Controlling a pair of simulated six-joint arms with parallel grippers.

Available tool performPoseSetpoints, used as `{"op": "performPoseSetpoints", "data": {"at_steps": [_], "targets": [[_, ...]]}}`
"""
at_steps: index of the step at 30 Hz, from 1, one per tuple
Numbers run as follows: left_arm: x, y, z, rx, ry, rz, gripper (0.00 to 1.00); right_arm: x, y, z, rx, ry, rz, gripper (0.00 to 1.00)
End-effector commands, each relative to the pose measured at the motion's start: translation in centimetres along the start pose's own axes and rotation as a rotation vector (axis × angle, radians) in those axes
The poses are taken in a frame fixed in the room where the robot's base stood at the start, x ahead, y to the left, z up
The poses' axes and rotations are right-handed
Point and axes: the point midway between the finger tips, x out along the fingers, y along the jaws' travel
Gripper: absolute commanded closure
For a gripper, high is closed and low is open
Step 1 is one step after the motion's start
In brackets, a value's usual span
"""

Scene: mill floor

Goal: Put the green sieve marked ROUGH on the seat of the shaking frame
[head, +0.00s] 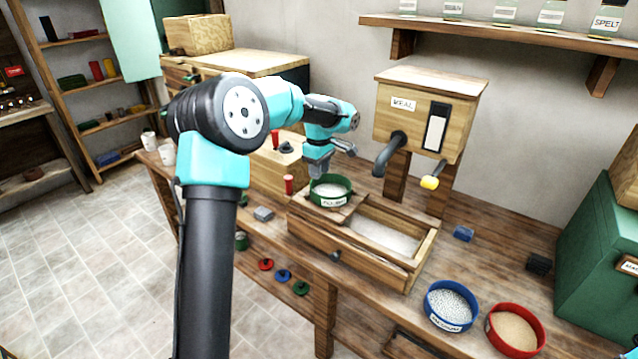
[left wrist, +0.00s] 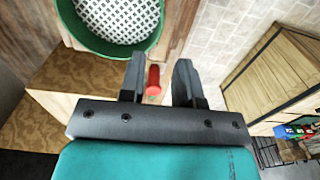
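The green sieve (head: 330,190) has a pale mesh and a white label that seems to read ROUGH. It appears to rest level on the wooden seat (head: 349,211) at the left end of the shaking frame (head: 342,248). Its mesh and green rim also show at the top of the left wrist view (left wrist: 150,45). My left gripper (head: 331,160) is just above and behind the sieve, open and empty. Its two fingers stand apart in the left wrist view (left wrist: 159,78), clear of the rim. My right gripper is not in view.
Red-handled levers (head: 289,184) stand close left of the sieve. A meal box (head: 425,110) with a crank stands behind the frame. A blue sieve (head: 452,306) and a red sieve (head: 515,330) stand at the front right. A grey block (head: 263,214) lies left of the frame.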

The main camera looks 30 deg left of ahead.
Motion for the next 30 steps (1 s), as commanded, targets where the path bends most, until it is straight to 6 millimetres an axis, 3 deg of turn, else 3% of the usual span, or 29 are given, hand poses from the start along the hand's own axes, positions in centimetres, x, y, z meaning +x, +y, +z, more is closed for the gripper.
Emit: {"op": "performPoseSetpoints", "data": {"at_steps": [6, 22, 26, 30], "targets": [[-2.1, 0.0, 0.0, 0.001, 0.001, 0.002, 0.70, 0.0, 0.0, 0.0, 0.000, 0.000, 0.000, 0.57], [-2.1, 0.0, 0.0, 0.001, 0.000, 0.000, 0.70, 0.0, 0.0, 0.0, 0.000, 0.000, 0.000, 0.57], [-1.3, -0.3, 0.7, 0.030, -0.015, -0.021, 0.70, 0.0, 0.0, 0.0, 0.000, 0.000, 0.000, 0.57], [1.8, -1.8, 3.1, 0.152, -0.081, -0.098, 0.70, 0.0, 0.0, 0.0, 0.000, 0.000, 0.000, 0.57]]}}
